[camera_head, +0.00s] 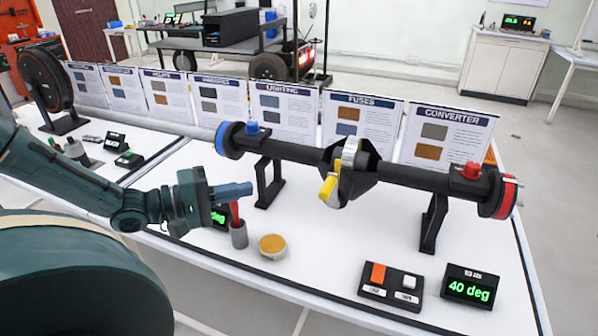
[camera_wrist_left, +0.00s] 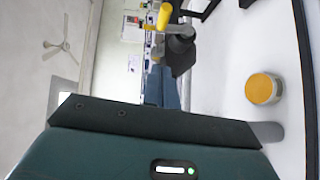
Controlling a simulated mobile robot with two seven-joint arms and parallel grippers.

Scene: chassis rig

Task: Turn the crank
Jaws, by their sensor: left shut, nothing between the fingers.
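The crank has a yellow handle (camera_head: 328,187) on a light grey arm (camera_head: 349,152), at the middle housing of a black axle (camera_head: 296,151). The handle hangs to the lower left of the housing and also shows at the top of the left wrist view (camera_wrist_left: 165,16). My left gripper (camera_head: 246,189) has its blue fingers shut and empty, left of the handle with a clear gap. The fingers also show in the left wrist view (camera_wrist_left: 162,88), pointing toward the crank. My right gripper is not in view.
A display (camera_head: 470,288) reads 40 deg, beside a switch box (camera_head: 392,287) at the front right. A yellow-topped round tin (camera_head: 272,246) and a grey cup (camera_head: 239,235) stand below my gripper. Black stands (camera_head: 433,225) hold the axle. Upright cards (camera_head: 362,122) line the back.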

